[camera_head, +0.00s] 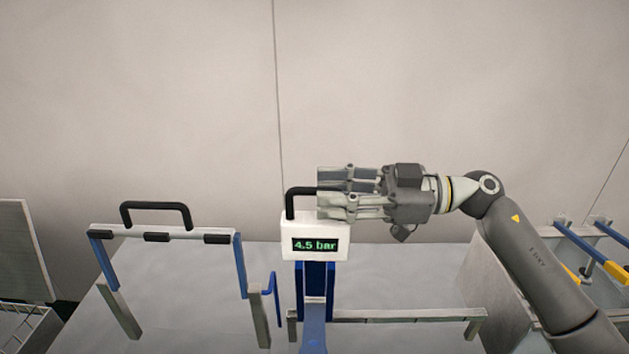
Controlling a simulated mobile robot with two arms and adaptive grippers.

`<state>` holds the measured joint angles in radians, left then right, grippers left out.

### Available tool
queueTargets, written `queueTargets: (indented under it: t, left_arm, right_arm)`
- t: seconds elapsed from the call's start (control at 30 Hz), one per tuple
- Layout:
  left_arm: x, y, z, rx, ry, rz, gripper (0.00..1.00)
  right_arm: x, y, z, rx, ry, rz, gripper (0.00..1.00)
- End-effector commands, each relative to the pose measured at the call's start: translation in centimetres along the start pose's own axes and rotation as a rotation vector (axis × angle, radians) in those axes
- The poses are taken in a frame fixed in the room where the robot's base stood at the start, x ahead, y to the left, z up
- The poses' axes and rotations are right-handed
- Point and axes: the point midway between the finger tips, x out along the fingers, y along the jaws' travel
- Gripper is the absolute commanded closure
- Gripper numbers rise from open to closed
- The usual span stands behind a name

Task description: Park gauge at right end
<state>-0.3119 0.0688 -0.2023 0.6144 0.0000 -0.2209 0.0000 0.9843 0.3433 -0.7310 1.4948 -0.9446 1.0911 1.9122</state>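The gauge (316,248) is a white box with a green display reading 4.5 bar. It stands near the middle of the table, in front of a blue upright, and has a black handle (291,203) on top. My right gripper (322,192) comes in from the right at the gauge's top, with its fingers over the right part of the handle. The handle's bar runs in between the fingers, whose tips hide its right end. Whether the fingers press on it is hard to tell. My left gripper is not in view.
A grey rail (400,314) on short posts runs along the table (395,272) right of the gauge. At left stands a blue and grey frame (240,265) with a black handle. A grey box (500,290) and blue bars with yellow ends (590,250) are at right. A wire basket (25,325) is far left.

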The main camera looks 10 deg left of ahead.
Motion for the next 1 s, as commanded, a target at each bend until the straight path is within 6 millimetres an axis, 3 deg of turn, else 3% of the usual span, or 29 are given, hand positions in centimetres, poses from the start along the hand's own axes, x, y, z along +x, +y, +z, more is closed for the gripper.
queueTargets:
  t: [0.2, 0.57, 0.83, 1.0]
  left_arm:
    - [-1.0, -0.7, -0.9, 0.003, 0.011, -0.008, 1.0]
    - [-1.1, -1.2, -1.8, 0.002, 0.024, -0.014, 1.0]
    - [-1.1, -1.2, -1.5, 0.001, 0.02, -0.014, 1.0]
    - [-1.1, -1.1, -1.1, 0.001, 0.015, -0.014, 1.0]
  right_arm:
    - [2.6, 0.0, -0.1, 0.002, 0.001, -0.001, 0.66]
    - [3.0, 0.0, 0.1, 0.001, -0.001, 0.0, 0.66]
    - [3.0, 0.0, 0.0, 0.0, 0.0, 0.0, 1.0]
    - [3.0, 0.0, 0.0, 0.0, 0.0, 0.0, 1.0]
